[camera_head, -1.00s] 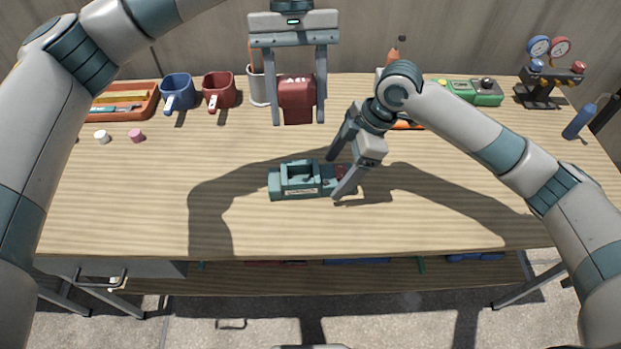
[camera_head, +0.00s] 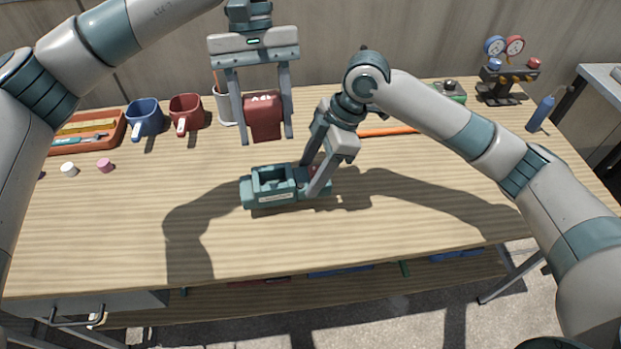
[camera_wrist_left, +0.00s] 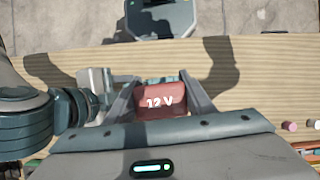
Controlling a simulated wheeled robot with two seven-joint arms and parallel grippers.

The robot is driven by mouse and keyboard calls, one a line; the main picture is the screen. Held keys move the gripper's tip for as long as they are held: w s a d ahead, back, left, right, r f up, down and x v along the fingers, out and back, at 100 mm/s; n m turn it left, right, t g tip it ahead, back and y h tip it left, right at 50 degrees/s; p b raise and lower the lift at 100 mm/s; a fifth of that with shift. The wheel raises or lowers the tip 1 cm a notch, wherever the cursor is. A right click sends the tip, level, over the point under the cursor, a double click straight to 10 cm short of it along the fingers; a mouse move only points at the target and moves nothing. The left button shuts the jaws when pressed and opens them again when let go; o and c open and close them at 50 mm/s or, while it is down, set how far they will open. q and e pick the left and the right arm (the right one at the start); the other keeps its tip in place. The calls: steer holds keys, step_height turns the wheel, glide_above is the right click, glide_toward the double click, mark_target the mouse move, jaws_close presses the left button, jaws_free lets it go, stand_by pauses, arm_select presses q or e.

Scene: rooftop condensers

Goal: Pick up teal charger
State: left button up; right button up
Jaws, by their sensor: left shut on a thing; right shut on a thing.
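The teal charger (camera_head: 272,199) is a low block with an open bay on top and a pale label on its front, in the middle of the workbench. My right gripper (camera_head: 309,180) is shut on its right end, where a bit of red shows between the fingers. Whether the charger rests on the wood or hangs just above it, I cannot tell. My left gripper (camera_head: 266,138) is shut on a red battery (camera_head: 263,112), held in the air behind the charger. In the left wrist view the battery (camera_wrist_left: 162,101) reads "12 V" between the fingers.
A blue mug (camera_head: 145,117), a red mug (camera_head: 187,113) and an orange tray (camera_head: 110,134) stand at the back left. White (camera_head: 69,169) and pink (camera_head: 105,165) pieces lie near them. A gauge set (camera_head: 500,88) and blue bottle (camera_head: 540,114) stand right. The front is clear.

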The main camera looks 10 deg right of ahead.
step_height(320, 180, up, 6)
steer(key=shift+r, duration=0.2)
stand_by(0.5)
steer(key=shift+f, duration=2.55)
steer(key=shift+f, duration=0.25)
steer(key=shift+f, duration=1.85)
steer(key=shift+f, duration=0.4)
steer(key=o, duration=1.5)
